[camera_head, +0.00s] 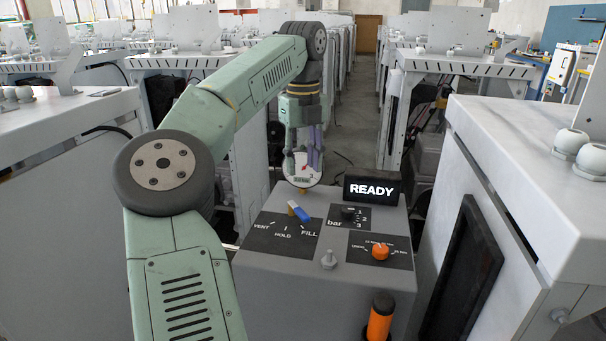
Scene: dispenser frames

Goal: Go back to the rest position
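My gripper (303,158) hangs pointing down at the back of the grey dispenser (262,272). Its fingers look apart, and nothing is seen held between them. In the picture the fingers overlap a round white gauge (301,180) on a short brass stem; I cannot tell whether they touch it. The blue-handled lever (300,212) stands by the VENT, HOLD and FILL marks, between HOLD and FILL. A black sign (372,190) reads READY.
The panel also has a black bar knob (348,214), an orange knob (380,251) and a small grey knob (328,260). An orange-and-black cylinder (380,318) stands upright in front. White cabinets (520,140) flank both sides. An aisle (352,130) runs behind.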

